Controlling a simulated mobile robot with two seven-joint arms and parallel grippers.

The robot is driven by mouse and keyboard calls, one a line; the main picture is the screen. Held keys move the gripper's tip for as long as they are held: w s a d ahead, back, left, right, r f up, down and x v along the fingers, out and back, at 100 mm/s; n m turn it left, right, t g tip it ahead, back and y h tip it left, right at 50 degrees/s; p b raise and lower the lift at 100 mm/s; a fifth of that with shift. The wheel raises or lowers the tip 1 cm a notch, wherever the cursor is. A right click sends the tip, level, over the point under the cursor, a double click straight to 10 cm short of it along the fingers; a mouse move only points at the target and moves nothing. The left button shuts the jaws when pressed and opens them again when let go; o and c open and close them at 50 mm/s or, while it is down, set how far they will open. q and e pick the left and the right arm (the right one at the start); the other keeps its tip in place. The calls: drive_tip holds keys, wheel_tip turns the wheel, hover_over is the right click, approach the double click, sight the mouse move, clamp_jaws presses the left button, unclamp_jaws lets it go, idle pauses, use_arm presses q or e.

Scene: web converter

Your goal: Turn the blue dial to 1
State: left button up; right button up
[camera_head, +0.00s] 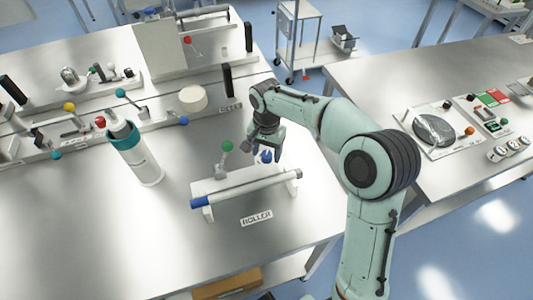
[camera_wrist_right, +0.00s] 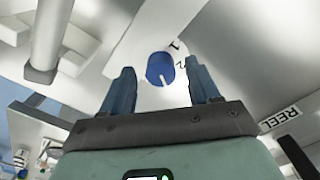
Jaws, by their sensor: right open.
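The blue dial (camera_wrist_right: 160,67) sits on a white panel in the right wrist view, with the numbers 1 and 2 printed beside it. A white mark on the dial points toward the bottom of that picture, away from the 1. In the head view the dial (camera_head: 266,156) shows small behind the roller. My right gripper (camera_head: 265,148) is open and close to the dial. In the wrist view its two fingers (camera_wrist_right: 159,75) stand on either side of the dial, with visible gaps. My left gripper is out of view.
The roller (camera_head: 250,187) lies in front of the dial, with a green-knobbed lever (camera_head: 227,147) to its left. A white cylinder with a teal band (camera_head: 134,153) stands farther left. A side table (camera_head: 445,80) with controls is on the right. The front of the metal table is clear.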

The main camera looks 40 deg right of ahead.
drive_tip(key=shift+f, duration=0.5)
drive_tip(key=c, duration=1)
